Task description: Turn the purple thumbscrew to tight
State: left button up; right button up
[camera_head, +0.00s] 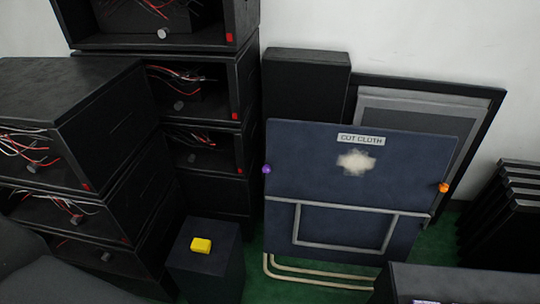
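The purple thumbscrew (266,169) is a small round knob on the left edge of an upright dark blue panel (290,170) labelled "COT CLOTH". How far it is turned is too small to tell. An orange knob (444,188) sits on the panel's right edge. A pale frayed patch (357,162) shows on the panel below the label, and a grey tube frame (345,245) crosses its lower part. Neither of my grippers is in view, and nothing touches the purple thumbscrew.
Black open boxes with red and white wires (185,75) are stacked at the left. A yellow block (201,245) lies on a low black box (208,275) in front. A framed board (480,105) leans on the wall behind. Black slats (505,215) stand at the right. Some green floor (250,285) is bare.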

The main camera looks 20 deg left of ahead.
aim_at(267, 169)
jog(key=i+j+z, duration=0.1)
jog(key=i, duration=0.35)
jog(key=i+j+z, duration=0.1)
jog(key=i+j, duration=0.25)
jog(key=i, duration=0.1)
